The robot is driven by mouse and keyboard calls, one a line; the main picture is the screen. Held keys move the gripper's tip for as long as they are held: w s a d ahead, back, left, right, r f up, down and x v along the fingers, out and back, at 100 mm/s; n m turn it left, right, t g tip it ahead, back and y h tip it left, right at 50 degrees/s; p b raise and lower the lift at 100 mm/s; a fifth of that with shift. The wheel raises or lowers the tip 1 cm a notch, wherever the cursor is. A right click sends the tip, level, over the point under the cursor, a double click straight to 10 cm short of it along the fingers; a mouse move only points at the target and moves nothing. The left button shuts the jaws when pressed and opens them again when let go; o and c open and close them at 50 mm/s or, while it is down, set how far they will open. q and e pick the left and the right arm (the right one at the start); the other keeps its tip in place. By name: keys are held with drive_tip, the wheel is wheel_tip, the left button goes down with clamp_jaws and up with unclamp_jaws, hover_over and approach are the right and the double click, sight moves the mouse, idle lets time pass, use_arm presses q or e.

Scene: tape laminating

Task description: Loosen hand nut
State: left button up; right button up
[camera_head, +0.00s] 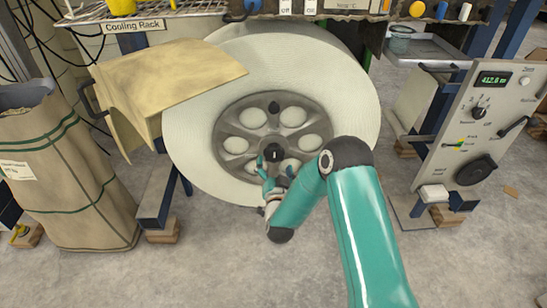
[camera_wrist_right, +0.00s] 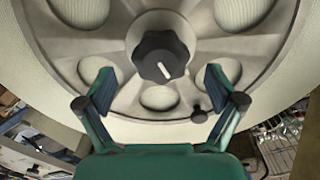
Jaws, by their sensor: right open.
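The hand nut is a black lobed knob with a white mark at the centre of the grey wheel hub, seen large in the right wrist view (camera_wrist_right: 161,57). In the head view the hand nut (camera_head: 272,153) shows just beyond my gripper. The grey spoked hub (camera_head: 235,145) sits in front of a large white roll (camera_head: 335,75). My right gripper (camera_wrist_right: 157,90) is open, with its teal fingers apart on either side below the nut and not touching it. In the head view my right gripper (camera_head: 272,165) is at the lower middle of the hub. My left gripper is not in view.
A control panel (camera_head: 478,125) with a lit display stands at the right. A brown bag (camera_head: 65,170) and a tan sheet (camera_head: 165,80) are at the left. A cooling rack (camera_head: 140,24) is above. A small black knob (camera_wrist_right: 199,115) is on the hub near my right finger.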

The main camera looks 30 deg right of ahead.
sight(274, 158)
drive_tip(key=b+x, duration=0.1)
drive_tip(key=x, duration=0.4)
drive_tip(key=shift+w, duration=0.1)
drive_tip(key=c, duration=1.2)
drive_tip(key=shift+o, duration=0.2)
